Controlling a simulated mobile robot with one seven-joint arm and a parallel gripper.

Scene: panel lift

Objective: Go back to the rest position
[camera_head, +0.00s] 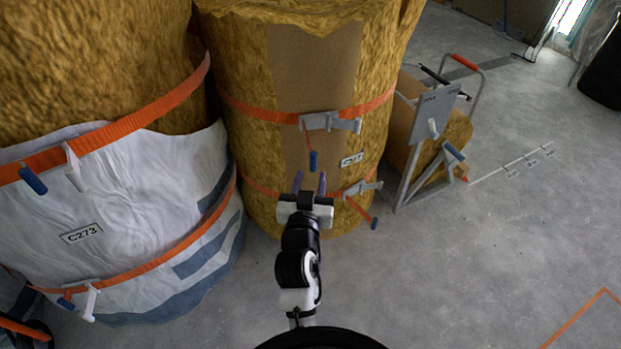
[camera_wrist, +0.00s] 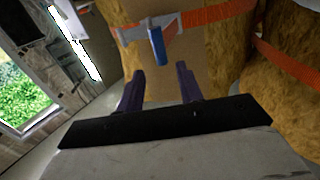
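My gripper (camera_head: 311,181) is at the middle of the head view, in front of the middle insulation roll (camera_head: 243,140). Its two purple fingers stand apart with nothing between them, so it is open and empty. In the wrist view, my gripper (camera_wrist: 160,85) shows the same gap, with the roll's brown cardboard strip behind it. A blue-handled buckle (camera_head: 313,160) hangs from the upper orange strap, just above the fingertips. The blue handle (camera_wrist: 157,45) also shows in the wrist view, beyond the fingertips. I cannot tell how far the fingers are from the roll.
A wrapped roll labelled C273 (camera_head: 150,220) stands close on the left. A grey metal frame cart (camera_head: 434,115) with a box and insulation stands right of the middle roll. The concrete floor (camera_head: 480,260) at the right is clear, with an orange line (camera_head: 575,318) on it.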

